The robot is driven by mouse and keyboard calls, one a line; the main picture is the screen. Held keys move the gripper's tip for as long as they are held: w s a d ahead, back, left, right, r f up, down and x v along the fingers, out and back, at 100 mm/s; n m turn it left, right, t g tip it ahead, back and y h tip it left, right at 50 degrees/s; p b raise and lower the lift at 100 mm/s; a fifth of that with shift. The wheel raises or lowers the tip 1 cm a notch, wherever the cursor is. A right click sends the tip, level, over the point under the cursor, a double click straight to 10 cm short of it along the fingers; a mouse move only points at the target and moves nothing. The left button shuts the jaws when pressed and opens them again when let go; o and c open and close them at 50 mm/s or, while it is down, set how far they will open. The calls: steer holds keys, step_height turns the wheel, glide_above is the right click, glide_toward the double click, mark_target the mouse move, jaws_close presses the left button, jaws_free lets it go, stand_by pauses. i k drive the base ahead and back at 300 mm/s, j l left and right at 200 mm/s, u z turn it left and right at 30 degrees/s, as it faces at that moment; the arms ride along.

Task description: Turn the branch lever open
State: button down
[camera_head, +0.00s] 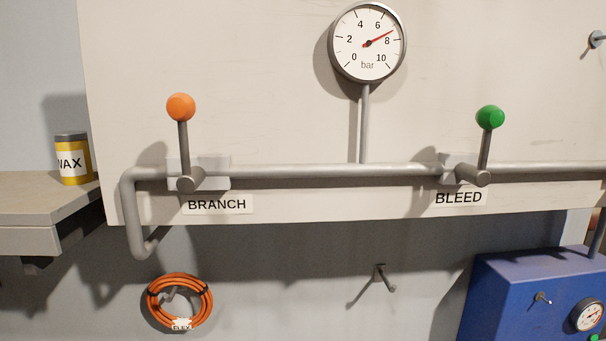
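The branch lever (183,145) is a grey rod with an orange ball knob (181,107) on top. It stands upright from a valve on the horizontal grey pipe (310,172), at the left of the view. The label BRANCH (217,204) is just below it. A second lever (486,147) with a green ball knob (490,117) stands nearly upright at the right, above the label BLEED (459,198). A round gauge (367,43) above the pipe has its red needle between 6 and 8 bar. My gripper is not in view.
A yellow WAX tin (72,160) stands on a shelf (40,199) at the left. A coil of orange hose (179,301) hangs below the pipe. An empty-looking hook (383,278) is on the wall. A blue box (515,288) stands at lower right. Space around the orange knob looks clear.

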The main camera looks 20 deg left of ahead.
mark_target(180, 107)
steer(key=u, duration=1.65)
